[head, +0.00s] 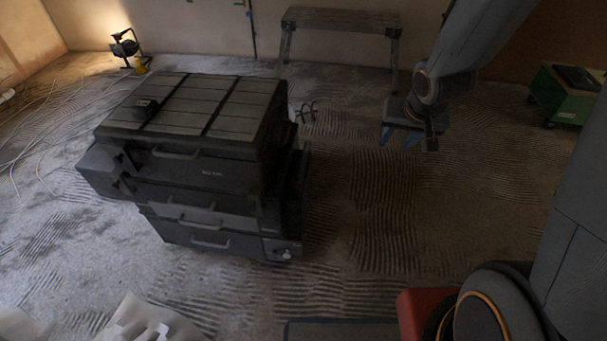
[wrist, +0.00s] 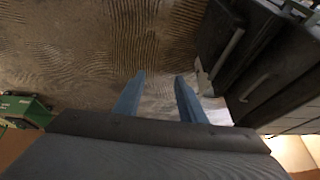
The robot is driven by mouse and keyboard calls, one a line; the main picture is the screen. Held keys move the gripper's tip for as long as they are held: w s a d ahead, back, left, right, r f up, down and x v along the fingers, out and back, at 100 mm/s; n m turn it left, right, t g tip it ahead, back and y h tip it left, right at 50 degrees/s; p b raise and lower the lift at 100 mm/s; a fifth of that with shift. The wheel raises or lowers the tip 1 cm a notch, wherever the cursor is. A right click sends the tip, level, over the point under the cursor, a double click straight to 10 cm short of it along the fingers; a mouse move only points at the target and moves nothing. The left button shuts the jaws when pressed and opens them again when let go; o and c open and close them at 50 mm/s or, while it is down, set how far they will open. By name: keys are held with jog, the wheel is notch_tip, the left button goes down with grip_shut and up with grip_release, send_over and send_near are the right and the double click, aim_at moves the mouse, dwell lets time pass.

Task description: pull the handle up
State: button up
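A stack of dark toolboxes (head: 205,187) stands on the floor left of centre in the head view. Its front carries several grey bar handles: an upper handle (head: 176,154), a middle one and a lower handle (head: 210,245). I cannot tell which one the task means. In the wrist view, two handles show on the boxes at the right, one of them here (wrist: 228,50). My gripper (head: 400,139) hangs in the air right of the stack, clear of it. Its two blue fingers (wrist: 159,78) are apart with nothing between them.
A step platform (head: 340,20) stands by the back wall, behind my gripper. A green wheeled box (head: 565,97) is at the far right. The ridged floor right of the stack is clear.

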jog(key=w+a+f+t+y+b, duration=0.2)
jog(key=w+a+f+b, duration=0.15)
jog(key=w+f, duration=0.4)
jog(key=m+t+y+b, duration=0.1)
jog(key=m+y+b, duration=0.2)
jog(key=y+b, duration=1)
send_near(303, 165)
jog(key=w+a+h, duration=0.1)
jog(key=w+a, duration=0.1)
jog(key=a, duration=0.1)
jog(key=shift+m, duration=0.3)
jog(key=x, duration=0.2)
jog(key=b+x, duration=0.1)
jog(key=x, duration=0.1)
jog(key=f+b+x, duration=0.1)
jog(key=x, duration=0.2)
jog(key=shift+w, duration=0.15)
jog(key=shift+d, duration=0.1)
grip_shut()
